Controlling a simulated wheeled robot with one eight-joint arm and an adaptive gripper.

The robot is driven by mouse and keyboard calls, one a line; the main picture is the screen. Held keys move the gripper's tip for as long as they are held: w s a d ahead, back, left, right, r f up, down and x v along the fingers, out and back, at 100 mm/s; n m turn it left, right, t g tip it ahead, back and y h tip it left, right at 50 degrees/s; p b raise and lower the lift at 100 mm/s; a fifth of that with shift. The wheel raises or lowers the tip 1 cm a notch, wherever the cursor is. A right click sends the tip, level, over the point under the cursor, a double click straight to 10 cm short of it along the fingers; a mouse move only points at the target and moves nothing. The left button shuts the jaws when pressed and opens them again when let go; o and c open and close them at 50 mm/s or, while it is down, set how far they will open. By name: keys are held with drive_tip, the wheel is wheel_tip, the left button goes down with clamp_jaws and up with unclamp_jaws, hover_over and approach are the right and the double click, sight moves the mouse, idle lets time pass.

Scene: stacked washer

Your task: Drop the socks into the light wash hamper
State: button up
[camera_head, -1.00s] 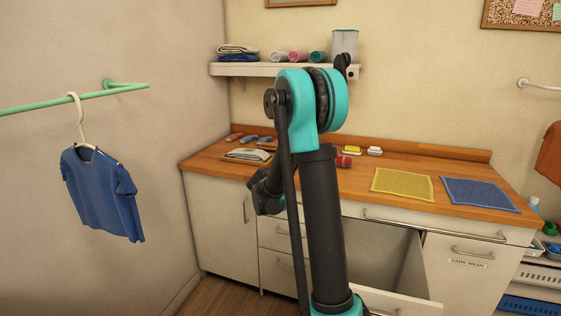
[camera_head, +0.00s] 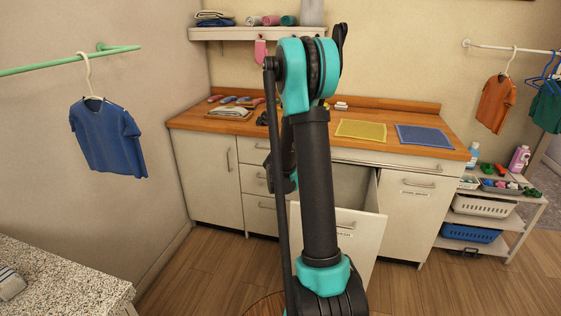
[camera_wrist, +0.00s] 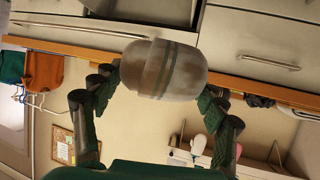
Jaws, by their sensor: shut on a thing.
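My gripper (camera_wrist: 160,88) is shut on a rolled grey-brown sock bundle (camera_wrist: 165,68) with dark stripes, in the wrist view. Its fingers press on both sides of the bundle. In the head view my arm hides the gripper and the bundle. A white tilt-out hamper (camera_head: 368,245) stands open in the cabinet below the counter, behind and right of my arm. Its front leans outward and its opening is partly covered by my arm. The label on its front is too small to read. The closed hamper door (camera_head: 408,225) to its right also has a label.
The wooden counter (camera_head: 300,104) holds a yellow mat (camera_head: 361,131), a blue mat (camera_head: 425,136) and small items. A blue shirt (camera_head: 106,137) hangs at left. A speckled worktop (camera_head: 75,285) fills the lower left. A shelf rack (camera_head: 505,220) stands at right. Floor before the cabinets is clear.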

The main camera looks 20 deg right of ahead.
drive_tip(key=s+d+f+m+g+h, duration=0.1)
drive_tip(key=s+d+m+g+h, duration=0.2)
drive_tip(key=d, duration=0.8)
drive_tip(key=s+d+f+m+g, duration=0.1)
drive_tip(key=s+d+m+g, duration=0.35)
drive_tip(key=d, duration=0.65)
wheel_tip(320, 180, down, 7)
drive_tip(key=shift+s+d+h, duration=0.2)
drive_tip(key=shift+s+h, duration=0.1)
drive_tip(key=shift+s, duration=0.1)
drive_tip(key=shift+f+n+t, duration=0.1)
drive_tip(key=shift+n+t, duration=0.15)
drive_tip(key=o, duration=1.2)
drive_tip(key=shift+a, duration=0.1)
drive_tip(key=v, duration=1.1)
drive_tip(key=shift+a+r, duration=0.2)
drive_tip(key=shift+a, duration=0.15)
